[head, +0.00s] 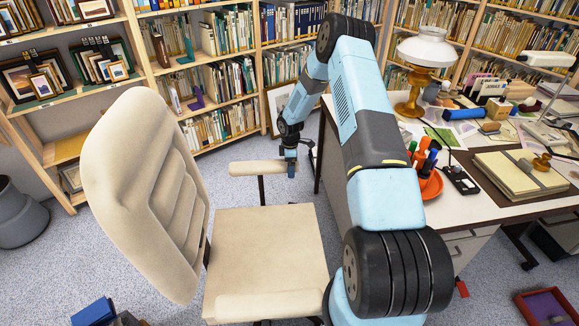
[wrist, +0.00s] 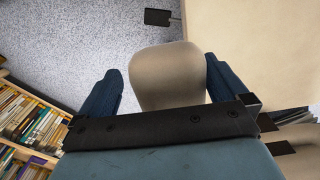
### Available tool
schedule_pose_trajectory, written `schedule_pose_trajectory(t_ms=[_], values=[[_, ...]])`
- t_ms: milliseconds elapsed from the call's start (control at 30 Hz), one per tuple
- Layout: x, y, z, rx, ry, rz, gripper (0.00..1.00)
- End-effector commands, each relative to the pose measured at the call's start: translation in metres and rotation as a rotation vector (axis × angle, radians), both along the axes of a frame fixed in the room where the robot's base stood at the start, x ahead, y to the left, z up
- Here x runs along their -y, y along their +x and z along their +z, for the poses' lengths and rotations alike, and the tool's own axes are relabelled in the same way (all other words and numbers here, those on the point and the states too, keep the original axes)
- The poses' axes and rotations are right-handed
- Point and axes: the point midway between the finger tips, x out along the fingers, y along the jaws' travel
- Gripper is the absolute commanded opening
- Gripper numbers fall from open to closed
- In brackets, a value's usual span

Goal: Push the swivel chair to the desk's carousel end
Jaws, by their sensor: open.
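The cream swivel chair (head: 265,245) stands left of the desk (head: 480,205), its tall backrest to the left and its seat towards the desk. My gripper (head: 291,168) is at the end of the chair's far armrest (head: 255,168). In the wrist view my gripper (wrist: 165,80) is open, with one blue finger on each side of the rounded armrest end (wrist: 166,78). I cannot tell whether the fingers touch it. The orange carousel (head: 432,186) with pens stands on the desk's near left part, partly behind my arm.
Full bookshelves (head: 215,85) line the back wall. A grey bin (head: 20,215) stands at the far left and a blue box (head: 95,312) lies on the floor at the bottom left. A white lamp (head: 427,50) stands on the desk.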

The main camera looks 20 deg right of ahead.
Motion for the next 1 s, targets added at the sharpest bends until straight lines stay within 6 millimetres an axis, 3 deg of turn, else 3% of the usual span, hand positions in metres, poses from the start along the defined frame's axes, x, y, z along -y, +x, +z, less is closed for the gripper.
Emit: schedule_pose_trajectory(t_ms=[600, 1000], values=[[-0.009, 0.001, 0.07, 0.002, 0.0, 0.011, 1.0], [-0.012, 0.0, 0.077, 0.0, 0.0, 0.015, 1.0]])
